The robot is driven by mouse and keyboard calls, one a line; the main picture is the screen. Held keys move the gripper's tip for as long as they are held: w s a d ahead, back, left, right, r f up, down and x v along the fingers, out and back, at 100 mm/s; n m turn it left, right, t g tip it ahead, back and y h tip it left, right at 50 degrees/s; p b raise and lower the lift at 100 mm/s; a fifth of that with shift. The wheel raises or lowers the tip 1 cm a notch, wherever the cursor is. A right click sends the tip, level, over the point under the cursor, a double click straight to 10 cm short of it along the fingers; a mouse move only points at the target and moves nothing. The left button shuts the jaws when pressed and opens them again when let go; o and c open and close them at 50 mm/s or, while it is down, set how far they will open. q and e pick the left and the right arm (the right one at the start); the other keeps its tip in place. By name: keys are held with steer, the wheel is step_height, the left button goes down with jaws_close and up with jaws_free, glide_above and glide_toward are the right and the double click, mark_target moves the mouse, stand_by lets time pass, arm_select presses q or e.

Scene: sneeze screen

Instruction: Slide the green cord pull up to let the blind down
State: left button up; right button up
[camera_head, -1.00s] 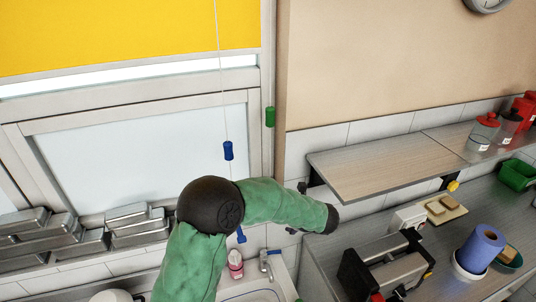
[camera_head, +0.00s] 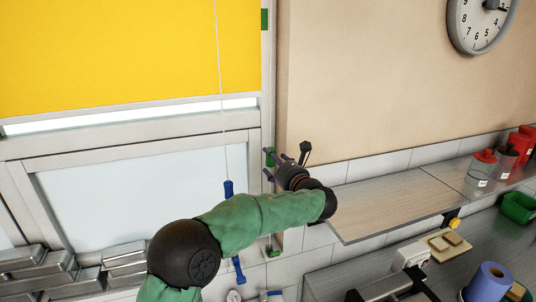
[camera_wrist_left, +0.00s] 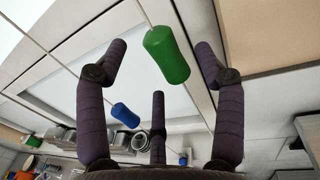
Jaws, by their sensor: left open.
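The green cord pull (camera_head: 269,158) hangs at the right edge of the window frame. My left gripper (camera_head: 278,165) is open and close beside it, its fingers pointing toward it. In the left wrist view the green pull (camera_wrist_left: 167,54) appears between the two upper fingers, with gaps on both sides and a thin cord rising from it. How deep it sits between the fingers I cannot tell. The yellow blind (camera_head: 120,55) covers the upper window, its lower edge above the frosted pane. My right gripper is not in view.
A blue pull (camera_head: 229,189) hangs on a white cord left of the green one; another blue piece (camera_head: 238,268) is lower. A wooden shelf (camera_head: 395,205) juts out right of my gripper. Metal pans (camera_head: 40,272) stand at lower left.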

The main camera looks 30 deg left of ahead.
mark_target(270, 158)
arm_select(q)
steer(key=shift+p+x, duration=0.4)
steer(key=shift+x, duration=1.6)
